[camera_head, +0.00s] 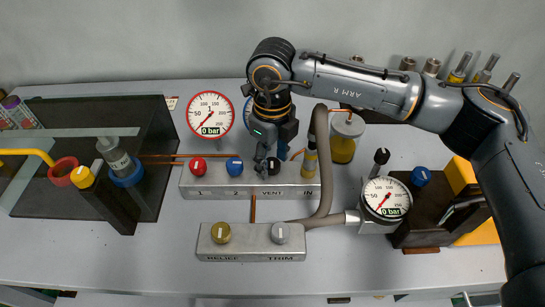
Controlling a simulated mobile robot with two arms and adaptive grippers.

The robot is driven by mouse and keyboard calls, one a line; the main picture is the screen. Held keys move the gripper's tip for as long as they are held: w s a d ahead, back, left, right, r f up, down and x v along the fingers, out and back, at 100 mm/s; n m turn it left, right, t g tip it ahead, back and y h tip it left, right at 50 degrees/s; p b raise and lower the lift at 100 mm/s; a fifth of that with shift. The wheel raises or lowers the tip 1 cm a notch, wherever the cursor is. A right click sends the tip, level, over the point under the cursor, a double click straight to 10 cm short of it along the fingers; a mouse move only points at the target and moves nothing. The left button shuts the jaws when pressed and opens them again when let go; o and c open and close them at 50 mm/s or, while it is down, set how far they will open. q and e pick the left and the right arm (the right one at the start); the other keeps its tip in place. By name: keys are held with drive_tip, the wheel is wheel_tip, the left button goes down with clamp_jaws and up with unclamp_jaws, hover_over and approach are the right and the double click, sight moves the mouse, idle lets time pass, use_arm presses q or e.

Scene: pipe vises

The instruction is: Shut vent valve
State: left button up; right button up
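The vent valve is a dark knob (273,166) above the word VENT on the grey manifold block (218,190). My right gripper (268,162) points down at this knob. One grey finger is close to its left side and partly covers it. The other finger is hard to make out, so I cannot tell whether the gripper touches or grips the knob. My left gripper is not in view.
Red knob 1 (198,166) and blue knob 2 (234,166) sit left of the vent knob. A gauge (210,114) reading 0 bar stands behind. A grey hose (323,160) runs on the right. The RELIEF and TRIM block (250,240) lies in front.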

sight(272, 163)
drive_tip(key=shift+r, duration=0.15)
wheel_tip(272, 163, up, 12)
idle(0.6)
idle(0.3)
